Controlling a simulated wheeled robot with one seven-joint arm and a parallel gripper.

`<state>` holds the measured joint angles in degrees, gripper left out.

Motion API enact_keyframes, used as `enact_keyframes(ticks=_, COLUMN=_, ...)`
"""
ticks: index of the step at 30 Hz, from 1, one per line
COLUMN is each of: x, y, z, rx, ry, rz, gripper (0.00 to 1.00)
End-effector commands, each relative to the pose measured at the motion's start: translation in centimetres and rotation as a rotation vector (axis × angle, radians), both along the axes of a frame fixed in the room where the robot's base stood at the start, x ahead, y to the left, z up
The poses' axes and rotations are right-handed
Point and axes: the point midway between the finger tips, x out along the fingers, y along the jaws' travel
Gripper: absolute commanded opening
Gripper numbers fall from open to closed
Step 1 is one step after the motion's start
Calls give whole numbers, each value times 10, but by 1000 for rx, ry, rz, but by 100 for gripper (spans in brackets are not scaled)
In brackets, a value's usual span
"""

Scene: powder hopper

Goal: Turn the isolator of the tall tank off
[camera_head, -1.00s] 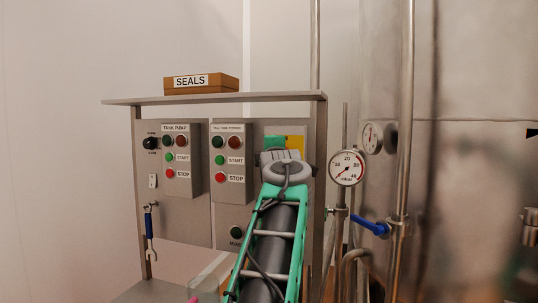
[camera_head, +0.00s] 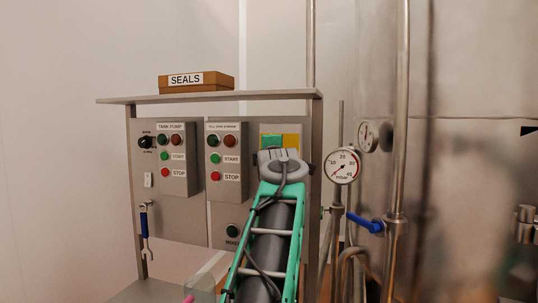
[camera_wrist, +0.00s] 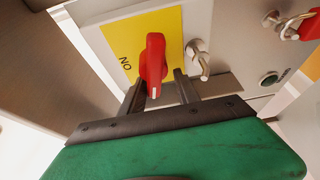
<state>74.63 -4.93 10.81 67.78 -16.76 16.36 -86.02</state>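The isolator is a red rotary handle (camera_wrist: 152,60) on a yellow plate (camera_wrist: 168,20) in the wrist view. Its white mark points down in that picture, towards my gripper. An upside-down "ON" stands on the plate left of the handle. My gripper (camera_wrist: 159,80) is open, with one dark finger on each side of the handle's marked end. I cannot tell whether the fingers touch it. In the head view, part of the yellow plate (camera_head: 291,140) shows behind my green gripper body. My wrist hides the handle and fingertips there.
Left of my arm are the tall tank box (camera_head: 228,147) and tank pump box (camera_head: 180,155) with buttons. A shelf with the SEALS box (camera_head: 197,82) is above. A gauge (camera_head: 342,164), pipes and a blue valve lever (camera_head: 364,222) stand close on the right.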

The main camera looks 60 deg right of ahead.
Motion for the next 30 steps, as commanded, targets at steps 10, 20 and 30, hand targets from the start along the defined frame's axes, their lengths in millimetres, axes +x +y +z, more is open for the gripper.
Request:
enact_keyframes(ticks=10, x=-12, y=19, z=0, rx=-7, ry=-1, rz=-1, gripper=38)
enact_keyframes(ticks=20, x=-41, y=65, z=0, rx=-3, ry=-1, rz=-2, gripper=38)
enact_keyframes(ticks=30, x=-35, y=69, z=6, rx=-2, ry=0, rz=13, gripper=46)
